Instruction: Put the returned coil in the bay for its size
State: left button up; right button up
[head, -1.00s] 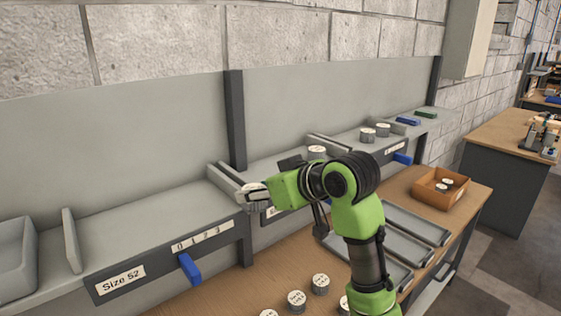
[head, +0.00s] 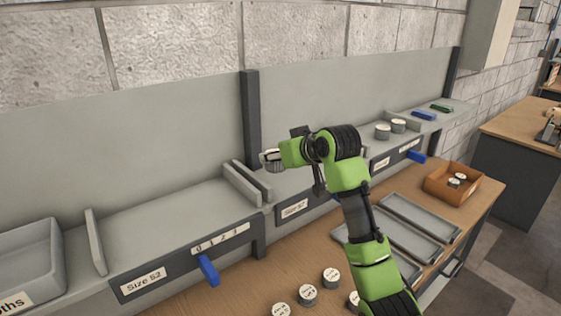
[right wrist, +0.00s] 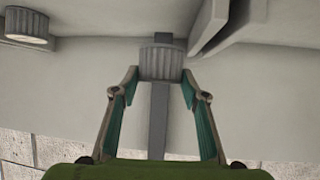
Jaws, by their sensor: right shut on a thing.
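My right gripper (head: 275,157) is shut on a grey ribbed coil (head: 269,161). In the right wrist view the coil (right wrist: 160,62) sits between the two fingertips (right wrist: 160,76), above the pale shelf surface. In the head view it is just right of a pair of dividers (head: 247,182), over the bay whose label (head: 294,209) seems to read Size 57. The bay to the left has the label Size 52 (head: 142,281). Another coil (right wrist: 27,27) stands on the shelf in the right wrist view; my arm hides it in the head view. My left gripper is not in view.
Two coils (head: 383,132) stand in a bay farther right. Several coils (head: 307,295) stand on the wooden bench below, beside grey trays (head: 420,218) and an orange box (head: 439,186) holding coils. Dividers (right wrist: 215,25) are close beside the held coil. The Size 52 bay is empty.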

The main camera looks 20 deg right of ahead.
aim_at(280, 169)
jog(key=shift+w+d+f+p, duration=0.2)
jog(key=shift+w+d+f, duration=0.05)
jog(key=shift+w+f, duration=0.25)
jog(key=shift+w+d+f+p, duration=0.15)
jog(key=shift+w+d+f, duration=0.05)
jog(key=shift+w+f, duration=0.2)
jog(key=f, duration=0.1)
jog(key=f+p, duration=0.2)
jog(key=shift+w+d, duration=0.1)
jog(key=shift+w, duration=0.15)
jog(key=shift+f+p, duration=0.35)
jog(key=shift+f, duration=0.15)
jog(key=o, duration=1.4)
jog(key=shift+f, duration=0.15)
jog(key=shift+s+d, duration=0.1)
jog(key=shift+s, duration=0.05)
